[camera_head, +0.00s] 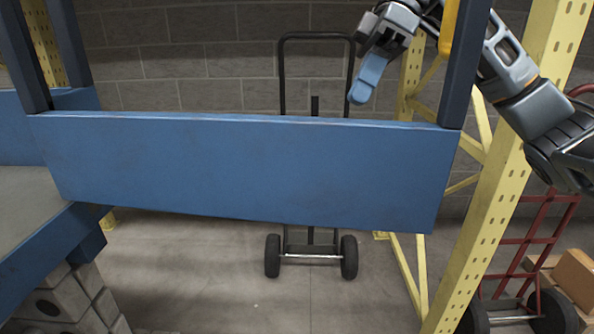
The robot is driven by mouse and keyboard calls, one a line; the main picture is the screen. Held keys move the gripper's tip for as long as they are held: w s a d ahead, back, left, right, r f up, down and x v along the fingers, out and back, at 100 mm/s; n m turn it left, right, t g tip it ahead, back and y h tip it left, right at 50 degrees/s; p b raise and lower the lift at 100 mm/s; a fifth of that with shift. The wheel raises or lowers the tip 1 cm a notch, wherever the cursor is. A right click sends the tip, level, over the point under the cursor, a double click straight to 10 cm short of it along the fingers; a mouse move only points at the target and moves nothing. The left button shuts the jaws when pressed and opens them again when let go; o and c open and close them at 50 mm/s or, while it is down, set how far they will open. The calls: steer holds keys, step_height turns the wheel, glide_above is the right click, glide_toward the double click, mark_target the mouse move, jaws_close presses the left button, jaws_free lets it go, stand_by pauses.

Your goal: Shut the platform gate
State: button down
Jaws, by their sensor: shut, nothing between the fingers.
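The platform gate appears as a wide blue panel (250,165) between dark upright posts, spanning the middle of the view. Its right post (465,70) carries a yellow piece (449,28) near the top of the picture. The panel's left end is near the platform (25,200), and its right end stands out over the floor. I cannot tell the gate's full angle or see its latch. My gripper (359,98) has blue fingers pressed together and empty. It points down above the panel's top edge, left of the right post. My arm passes behind that post.
A black hand truck (311,215) stands behind the panel against the block wall. A yellow rack upright (500,190) rises at right. A red hand truck (520,245) and cardboard boxes (577,280) are beyond it. Bare floor (210,270) shows below the panel.

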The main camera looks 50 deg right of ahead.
mark_target(330, 161)
steer(key=shift+s+a+f+p, duration=0.1)
steer(key=shift+s+a+f, duration=0.15)
steer(key=shift+a+f, duration=1.25)
steer(key=shift+s+a+f+p, duration=0.2)
steer(key=shift+a+f, duration=0.95)
steer(key=shift+a, duration=0.7)
steer(key=shift+s+a+f+p, duration=0.1)
steer(key=shift+s+a+f, duration=0.15)
steer(key=shift+a+f, duration=1.25)
steer(key=shift+a+r, duration=0.2)
steer(key=shift+a, duration=0.05)
